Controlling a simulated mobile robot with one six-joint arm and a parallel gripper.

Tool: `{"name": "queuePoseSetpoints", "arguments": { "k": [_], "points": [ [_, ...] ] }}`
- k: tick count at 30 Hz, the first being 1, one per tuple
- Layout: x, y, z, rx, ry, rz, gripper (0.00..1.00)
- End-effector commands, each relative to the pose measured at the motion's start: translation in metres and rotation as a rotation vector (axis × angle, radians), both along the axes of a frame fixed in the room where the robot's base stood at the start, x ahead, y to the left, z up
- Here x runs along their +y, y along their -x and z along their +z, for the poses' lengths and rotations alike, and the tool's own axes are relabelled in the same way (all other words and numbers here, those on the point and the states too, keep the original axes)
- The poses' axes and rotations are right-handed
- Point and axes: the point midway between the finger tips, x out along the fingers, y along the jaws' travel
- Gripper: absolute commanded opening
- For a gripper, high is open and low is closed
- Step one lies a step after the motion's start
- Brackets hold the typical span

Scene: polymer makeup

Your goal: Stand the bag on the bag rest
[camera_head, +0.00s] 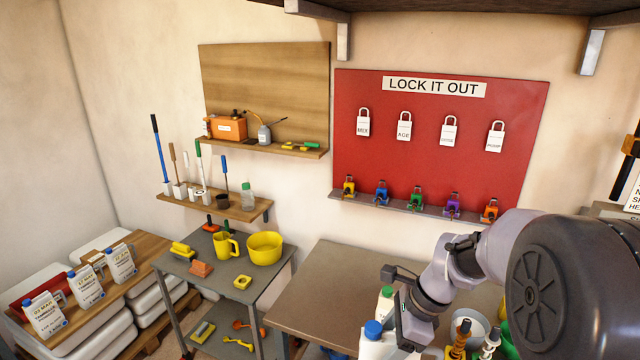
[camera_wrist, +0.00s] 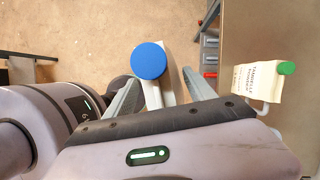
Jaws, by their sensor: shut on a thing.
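A white bag or pouch with a blue cap (camera_head: 373,328) is at the bottom of the head view, beside my wrist, and runs off the lower edge. In the wrist view its blue cap (camera_wrist: 149,62) and a pale strip of its body show between the two fingers of my gripper (camera_wrist: 162,82), which is shut on it. Much of its body is hidden. A similar white bag with a green cap (camera_head: 386,293) stands behind it on the bench; its label shows in the wrist view (camera_wrist: 258,82). I cannot tell which thing is the bag rest.
A grey side table (camera_head: 215,283) holds a yellow jug and bowl. The brown bench (camera_head: 320,300) has a clear left part. Bottles and a bowl (camera_head: 468,328) crowd its right.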

Motion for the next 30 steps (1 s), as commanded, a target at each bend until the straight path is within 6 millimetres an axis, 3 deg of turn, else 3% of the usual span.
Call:
{"name": "queuePoseSetpoints", "arguments": {
  "k": [11,18,21,25,30],
  "points": [
    [0.003,0.014,-0.103,0.002,-0.003,0.584,0.00],
    [-0.001,0.028,-0.198,0.002,-0.006,1.186,0.00],
    [-0.005,0.033,-0.229,0.001,-0.005,1.414,0.00],
    [-0.009,0.036,-0.254,-0.002,-0.006,1.620,0.00],
    [-0.012,0.037,-0.263,-0.004,-0.006,1.729,0.00]
  ]
}}
